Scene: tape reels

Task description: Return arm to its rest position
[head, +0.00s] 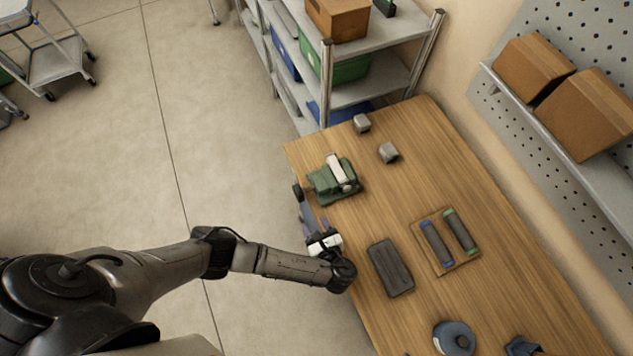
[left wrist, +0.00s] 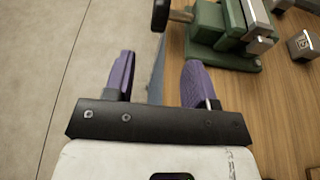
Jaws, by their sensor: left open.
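My left gripper (head: 314,226) is at the left edge of the wooden table, its arm coming in from the left. Its purple fingers are apart in the left wrist view (left wrist: 160,80). A green device (head: 325,184) with a pale top bar stands on the table just beyond the gripper; it also shows in the left wrist view (left wrist: 222,45). A grey-blue lever (head: 306,205) with a dark end hangs at the table edge beside the device. In the left wrist view it shows between the fingers; I cannot tell whether they touch it. My right gripper is not seen.
On the table (head: 440,140) are two grey blocks (head: 388,152), a dark grey case (head: 390,267), a wooden board with two dark rolls (head: 437,243) and a round blue-grey reel (head: 454,338). A shelf rack (head: 326,85) stands behind. Open floor (head: 220,150) lies left.

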